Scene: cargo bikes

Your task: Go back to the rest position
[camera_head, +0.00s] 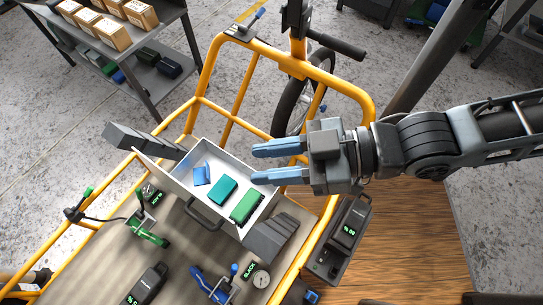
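My gripper (270,163) is at the middle right of the head view, with its two blue fingers pointing left. The fingers are apart and nothing shows between them. It hovers above the right side of an open white box (165,180); the lower finger overlaps the box's upper right edge in the picture. Inside the box lie a blue item (201,174), a teal item (222,190) and a green item (245,206). My arm reaches in from the right edge.
The box sits in a yellow-framed cargo bike (236,123). Tools, a gauge (261,279) and dark devices (348,224) lie around it. A shelf (147,82) with cartons stands upper left. A wooden surface (410,245) is at lower right. Bare floor shows at upper centre.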

